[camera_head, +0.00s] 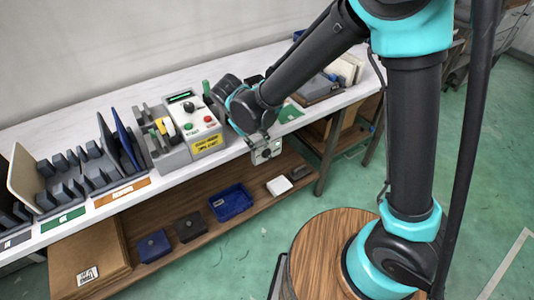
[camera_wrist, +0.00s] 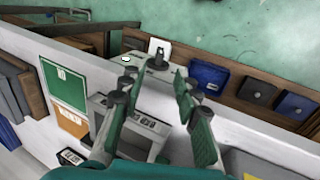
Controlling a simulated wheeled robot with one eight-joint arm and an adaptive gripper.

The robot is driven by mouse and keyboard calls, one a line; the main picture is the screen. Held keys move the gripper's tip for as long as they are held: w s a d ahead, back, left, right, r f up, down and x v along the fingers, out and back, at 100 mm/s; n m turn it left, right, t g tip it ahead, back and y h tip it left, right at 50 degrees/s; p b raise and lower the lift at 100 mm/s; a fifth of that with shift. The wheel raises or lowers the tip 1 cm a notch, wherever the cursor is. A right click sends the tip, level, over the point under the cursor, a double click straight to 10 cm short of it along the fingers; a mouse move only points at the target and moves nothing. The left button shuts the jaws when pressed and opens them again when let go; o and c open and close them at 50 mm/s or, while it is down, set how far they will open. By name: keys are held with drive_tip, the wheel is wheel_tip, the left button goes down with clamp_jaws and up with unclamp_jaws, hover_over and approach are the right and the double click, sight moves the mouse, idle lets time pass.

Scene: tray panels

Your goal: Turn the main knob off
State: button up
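A pale grey panel box (camera_head: 266,151) sits at the front edge of the white table. Its dark knob (camera_wrist: 158,62) and a small green-white round spot (camera_wrist: 127,58) show in the wrist view. My gripper (camera_wrist: 154,72) is open, its two fingers spread apart on either side of the line to the knob. I cannot tell whether the fingertips touch the knob. In the head view my gripper (camera_head: 256,133) is right above the panel box and hides part of it. A second control box (camera_head: 200,125), with a black knob, green and red buttons and a yellow label, stands to the left.
The white table (camera_head: 90,125) carries grey racks with upright panels at the left (camera_head: 75,170). A lower wooden shelf (camera_head: 215,192) holds a blue tray (camera_head: 230,202), small dark boxes and a white item (camera_head: 279,186). Green floor lies open in front.

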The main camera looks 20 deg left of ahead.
sight(268, 154)
drive_tip(key=x, duration=0.8)
drive_tip(key=shift+c, duration=0.6)
clamp_jaws()
